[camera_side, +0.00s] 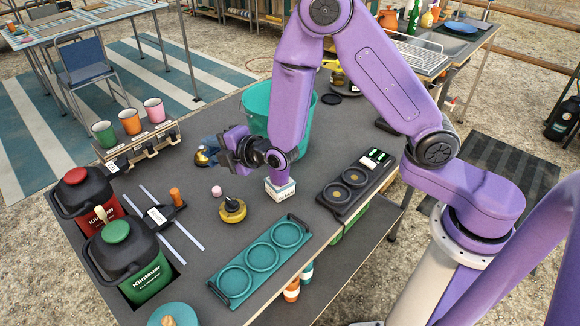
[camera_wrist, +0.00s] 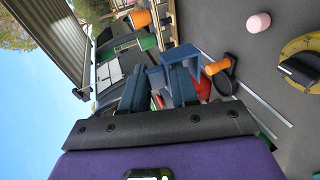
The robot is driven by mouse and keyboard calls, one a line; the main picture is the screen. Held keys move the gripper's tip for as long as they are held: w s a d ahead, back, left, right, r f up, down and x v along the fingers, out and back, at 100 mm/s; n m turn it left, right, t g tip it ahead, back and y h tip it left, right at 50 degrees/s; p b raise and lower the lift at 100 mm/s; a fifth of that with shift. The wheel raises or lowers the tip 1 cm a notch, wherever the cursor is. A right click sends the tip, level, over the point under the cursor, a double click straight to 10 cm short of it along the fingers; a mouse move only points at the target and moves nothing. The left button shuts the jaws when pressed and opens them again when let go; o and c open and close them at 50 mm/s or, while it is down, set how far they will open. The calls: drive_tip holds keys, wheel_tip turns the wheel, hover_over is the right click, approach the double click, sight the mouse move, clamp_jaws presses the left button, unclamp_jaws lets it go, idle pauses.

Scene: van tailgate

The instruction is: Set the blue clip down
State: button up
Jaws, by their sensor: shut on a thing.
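My gripper (camera_side: 226,146) hangs above the left-middle part of the dark table, with its fingers pointing left in the side view. It is shut on the blue clip (camera_side: 209,147), which is partly hidden by the fingers and by a brass-coloured thing showing beside it. In the wrist view, the blue clip (camera_wrist: 176,62) sticks out past the two dark blue fingers of my gripper (camera_wrist: 158,90). The clip appears to be held off the table.
A rack (camera_side: 140,148) with green, orange and pink mugs stands at the left edge. Red (camera_side: 88,198) and green (camera_side: 128,258) canisters are at the front left. A pink cylinder (camera_side: 217,191), yellow-based knob (camera_side: 232,210), teal tray (camera_side: 262,258) and teal bucket (camera_side: 306,138) are nearby.

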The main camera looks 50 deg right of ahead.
drive_tip(key=shift+m+h, duration=0.6)
drive_tip(key=shift+h, duration=0.1)
drive_tip(key=d+r, duration=0.2)
drive_tip(key=d, duration=0.1)
drive_tip(key=w+d+r, duration=0.1)
drive_tip(key=d+r, duration=0.1)
drive_tip(key=d, duration=0.1)
drive_tip(key=d+r, duration=0.2)
drive_tip(key=d, duration=0.2)
drive_tip(key=shift+w+r, duration=0.15)
drive_tip(key=shift+w, duration=0.2)
clamp_jaws()
drive_tip(key=s+d+r, duration=0.2)
drive_tip(key=d+r, duration=0.7)
drive_tip(key=r, duration=0.2)
drive_tip(key=s+a+r+m+h, duration=0.1)
drive_tip(key=s+a+m+h, duration=0.1)
drive_tip(key=a+m+h, duration=0.3)
drive_tip(key=s+a+f+m+g+h, duration=0.1)
drive_tip(key=s+a+m+g+h, duration=0.2)
drive_tip(key=s, duration=0.7)
drive_tip(key=s+a+m+g+h, duration=0.1)
drive_tip(key=s+m+g+h, duration=0.3)
drive_tip(key=s, duration=0.6)
drive_tip(key=shift+m+h, duration=0.3)
drive_tip(key=shift+h, duration=0.6)
drive_tip(key=shift+s+f, duration=0.15)
drive_tip(key=shift+f, duration=15.2)
